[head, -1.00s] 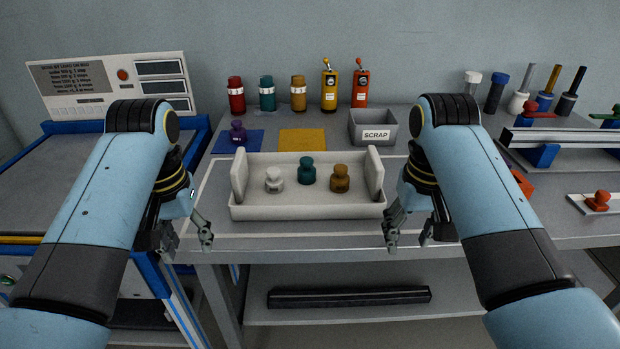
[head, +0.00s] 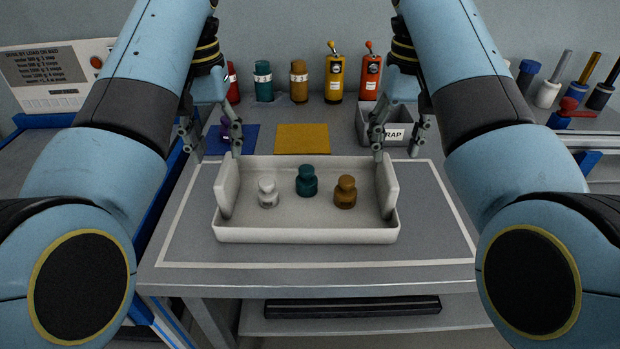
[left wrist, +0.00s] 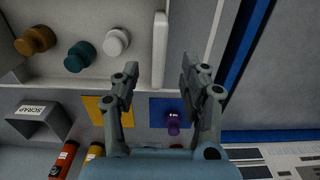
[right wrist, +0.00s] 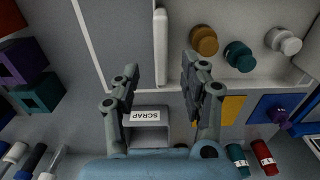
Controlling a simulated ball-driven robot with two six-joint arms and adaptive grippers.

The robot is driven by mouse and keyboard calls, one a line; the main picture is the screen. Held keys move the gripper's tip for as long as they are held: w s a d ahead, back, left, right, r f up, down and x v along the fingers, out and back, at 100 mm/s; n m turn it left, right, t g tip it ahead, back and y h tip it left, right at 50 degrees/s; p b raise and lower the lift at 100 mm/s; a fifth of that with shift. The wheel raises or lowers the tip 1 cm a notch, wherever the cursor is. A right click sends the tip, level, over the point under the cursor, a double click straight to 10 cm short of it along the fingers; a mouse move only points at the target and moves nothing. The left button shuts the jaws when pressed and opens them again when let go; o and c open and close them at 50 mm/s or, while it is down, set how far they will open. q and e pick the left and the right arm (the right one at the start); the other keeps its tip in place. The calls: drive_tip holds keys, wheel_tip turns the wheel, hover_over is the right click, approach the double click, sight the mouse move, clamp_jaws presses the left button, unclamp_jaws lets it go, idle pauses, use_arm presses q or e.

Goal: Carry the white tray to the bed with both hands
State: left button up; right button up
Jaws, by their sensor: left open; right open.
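The white tray (head: 300,236) sits on the grey table inside a pale outline, with upright end plates at left (head: 228,187) and right (head: 386,188). It holds a white weight (head: 268,194), a teal weight (head: 306,182) and a brown weight (head: 345,192). My left gripper (head: 212,150) is open and empty near the far end of the left plate. My right gripper (head: 396,152) is open and empty near the far end of the right plate. Each wrist view shows an end plate (left wrist: 160,48) (right wrist: 160,46) lined up with the gap between the fingers, not gripped.
A blue-framed grey bed (head: 22,160) lies at the left, mostly hidden by my left arm, with a sign panel (head: 55,80) behind. A grey scrap bin (head: 370,125), a yellow mat (head: 302,138) and several bottles stand behind the tray. A purple weight (left wrist: 173,123) rests on a blue mat.

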sight(228, 190)
use_arm(q)
drive_tip(key=shift+w, duration=0.2)
use_arm(e)
drive_tip(key=shift+w, duration=0.2)
use_arm(q)
drive_tip(key=shift+s+r, duration=0.2)
use_arm(e)
drive_tip(key=shift+s+r, duration=0.2)
use_arm(q)
drive_tip(key=shift+w+f, duration=0.1)
drive_tip(key=shift+f, duration=0.4)
use_arm(e)
drive_tip(key=shift+w+f, duration=0.1)
drive_tip(key=shift+f, duration=0.4)
use_arm(q)
wheel_tip(228, 190, down, 10)
use_arm(e)
wheel_tip(228, 190, down, 10)
use_arm(q)
clamp_jaws()
use_arm(e)
clamp_jaws()
use_arm(q)
drive_tip(key=shift+r, duration=0.1)
